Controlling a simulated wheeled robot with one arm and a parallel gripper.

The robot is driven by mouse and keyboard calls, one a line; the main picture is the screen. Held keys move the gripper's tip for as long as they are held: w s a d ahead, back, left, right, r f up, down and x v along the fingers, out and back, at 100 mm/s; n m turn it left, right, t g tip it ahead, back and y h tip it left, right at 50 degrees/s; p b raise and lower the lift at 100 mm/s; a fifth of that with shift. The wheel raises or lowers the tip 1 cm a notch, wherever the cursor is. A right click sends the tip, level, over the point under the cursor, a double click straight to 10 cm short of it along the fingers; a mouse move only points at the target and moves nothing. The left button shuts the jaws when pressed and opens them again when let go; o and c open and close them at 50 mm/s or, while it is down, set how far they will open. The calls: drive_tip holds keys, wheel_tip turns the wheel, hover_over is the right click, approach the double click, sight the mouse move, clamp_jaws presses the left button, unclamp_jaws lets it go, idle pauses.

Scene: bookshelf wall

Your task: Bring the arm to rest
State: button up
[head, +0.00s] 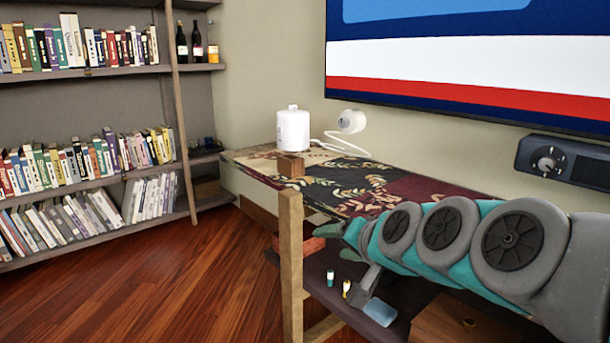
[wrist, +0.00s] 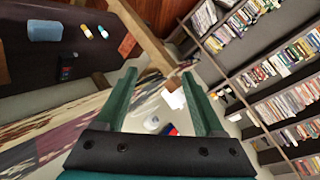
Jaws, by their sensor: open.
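My arm (head: 480,240) reaches in from the right in the head view, over the front of the patterned table (head: 335,190). My gripper (wrist: 159,74) shows clearly in the wrist view, with its two green fingers wide apart. Nothing is held between them. Beyond the fingers, the wrist view shows a wooden post (wrist: 145,35) and part of the patterned tabletop (wrist: 40,135). In the head view the gripper end is partly hidden by the arm and hard to make out.
A bookshelf (head: 90,72) stands at left. The wooden floor (head: 170,285) between is clear.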

drive_tip(key=s+f+n+g+h, duration=0.1)
drive_tip(key=s+f+n+g, duration=0.25)
drive_tip(key=s+f, duration=0.5)
drive_tip(key=s+d+f+g+h+p, duration=0.1)
drive_tip(key=s+d+f+g, duration=0.3)
drive_tip(key=s, duration=0.7)
drive_tip(key=s+d+f+n+g+h+p, duration=0.1)
drive_tip(key=s+d+f+g+h, duration=0.2)
drive_tip(key=s, duration=0.8)
drive_tip(key=shift+s+d+f+g, duration=0.35)
drive_tip(key=shift+d+f+g, duration=0.25)
drive_tip(key=shift+d+g, duration=0.5)
drive_tip(key=shift+c, duration=0.3)
